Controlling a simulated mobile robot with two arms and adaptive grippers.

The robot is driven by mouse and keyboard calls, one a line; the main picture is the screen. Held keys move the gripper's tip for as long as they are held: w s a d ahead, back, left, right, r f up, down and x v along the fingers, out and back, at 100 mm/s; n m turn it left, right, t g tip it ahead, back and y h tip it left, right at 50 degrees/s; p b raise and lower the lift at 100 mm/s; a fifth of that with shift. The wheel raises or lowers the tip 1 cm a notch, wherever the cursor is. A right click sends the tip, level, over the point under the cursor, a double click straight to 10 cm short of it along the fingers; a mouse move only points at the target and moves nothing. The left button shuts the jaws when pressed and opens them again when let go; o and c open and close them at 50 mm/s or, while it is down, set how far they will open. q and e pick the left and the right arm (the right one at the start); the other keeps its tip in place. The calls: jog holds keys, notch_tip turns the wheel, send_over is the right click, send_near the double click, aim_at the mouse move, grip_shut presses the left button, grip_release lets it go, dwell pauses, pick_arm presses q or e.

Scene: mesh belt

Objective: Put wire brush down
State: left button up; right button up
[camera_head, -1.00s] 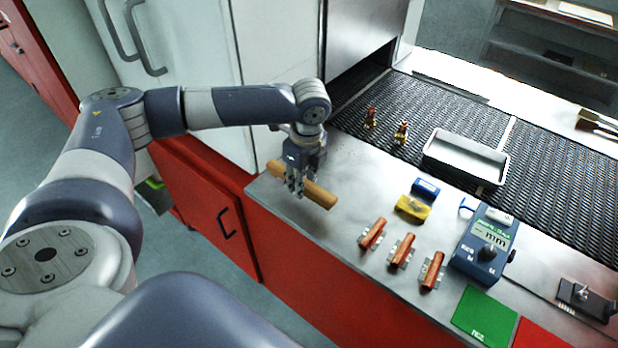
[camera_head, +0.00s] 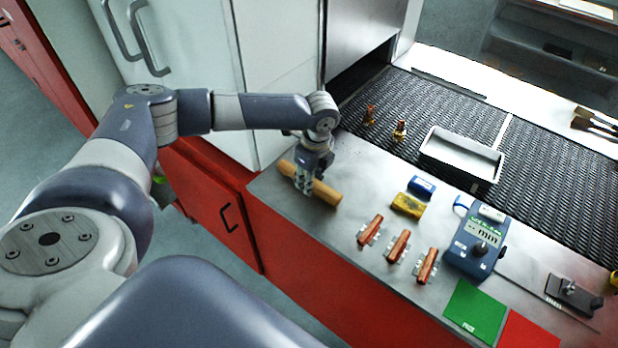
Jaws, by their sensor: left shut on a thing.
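The wire brush (camera_head: 326,192) shows as a thick tan, wood-like bar near the left end of the grey metal counter (camera_head: 300,222). My left gripper (camera_head: 303,184) comes down from above and is shut on it around the middle, with the bar sticking out on both sides. The brush lies slantwise, low over the counter; I cannot tell if it touches the surface. Its underside and any bristles are hidden. My right gripper is not in view.
A blue block (camera_head: 422,186) and a yellow sponge-like block (camera_head: 408,204) lie right of the brush. Several copper-coloured pieces (camera_head: 398,246) rest on holders nearby. A blue meter (camera_head: 474,245) and green mat (camera_head: 475,311) are farther right. A grey tray (camera_head: 460,160) sits on the mesh belt (camera_head: 548,170).

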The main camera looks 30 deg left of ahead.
pick_arm(q)
jog(key=shift+f, duration=0.1)
jog(key=shift+f, duration=0.3)
jog(key=shift+s+f, duration=0.15)
jog(key=shift+s, duration=0.05)
jog(key=o, duration=0.9)
jog(key=shift+f, duration=0.15)
jog(key=shift+d, duration=0.1)
